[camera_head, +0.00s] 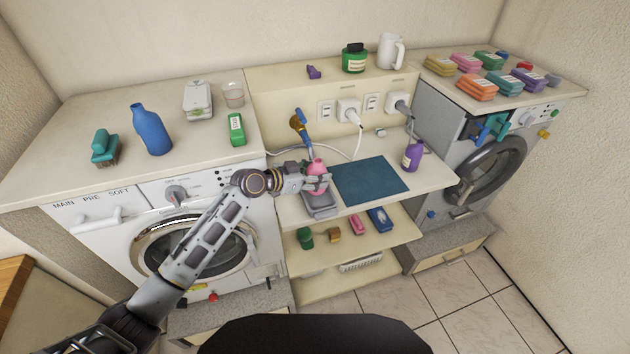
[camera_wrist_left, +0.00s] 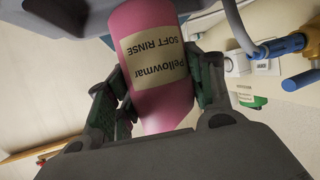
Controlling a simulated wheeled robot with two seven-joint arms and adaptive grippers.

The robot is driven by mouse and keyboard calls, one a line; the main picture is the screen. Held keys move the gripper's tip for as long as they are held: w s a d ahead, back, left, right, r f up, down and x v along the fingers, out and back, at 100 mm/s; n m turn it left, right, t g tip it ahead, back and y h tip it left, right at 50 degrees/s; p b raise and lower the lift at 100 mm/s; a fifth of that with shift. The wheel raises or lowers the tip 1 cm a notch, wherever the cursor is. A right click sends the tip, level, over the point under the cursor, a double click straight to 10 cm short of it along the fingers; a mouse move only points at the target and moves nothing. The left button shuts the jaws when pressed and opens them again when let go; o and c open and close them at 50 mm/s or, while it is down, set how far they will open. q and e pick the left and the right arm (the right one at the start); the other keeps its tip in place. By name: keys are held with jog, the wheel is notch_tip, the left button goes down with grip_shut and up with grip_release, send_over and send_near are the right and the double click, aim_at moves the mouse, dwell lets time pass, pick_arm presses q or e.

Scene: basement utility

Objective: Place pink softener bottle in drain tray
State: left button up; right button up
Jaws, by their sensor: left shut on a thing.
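The pink softener bottle (camera_head: 316,168) is upright in my left gripper (camera_head: 317,182), at the left end of the low shelf between the two washing machines. My left gripper is shut around it. In the left wrist view the pink bottle (camera_wrist_left: 158,75) fills the space between the fingers, with a label reading "SOFT RINSE". The grey drain tray (camera_head: 322,211) lies directly below the gripper, partly hidden by it. Whether the bottle's base touches the tray cannot be told. My right gripper is not in view.
A dark blue mat (camera_head: 370,181) lies right of the tray, with a purple bottle (camera_head: 412,156) beyond it. A tap with a blue handle (camera_head: 301,127) rises just behind the pink bottle. A white cable (camera_head: 357,140) hangs from the sockets. A blue bottle (camera_head: 151,130) stands on the left worktop.

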pick_arm(q)
jog(key=shift+w+a, duration=0.1)
jog(key=shift+w, duration=0.25)
jog(key=shift+f+p, duration=0.3)
jog(key=shift+f, duration=1.45)
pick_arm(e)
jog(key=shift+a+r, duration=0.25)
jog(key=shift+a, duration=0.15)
pick_arm(q)
jog(key=shift+f, duration=0.1)
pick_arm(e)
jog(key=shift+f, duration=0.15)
pick_arm(q)
jog(key=o, duration=1.1)
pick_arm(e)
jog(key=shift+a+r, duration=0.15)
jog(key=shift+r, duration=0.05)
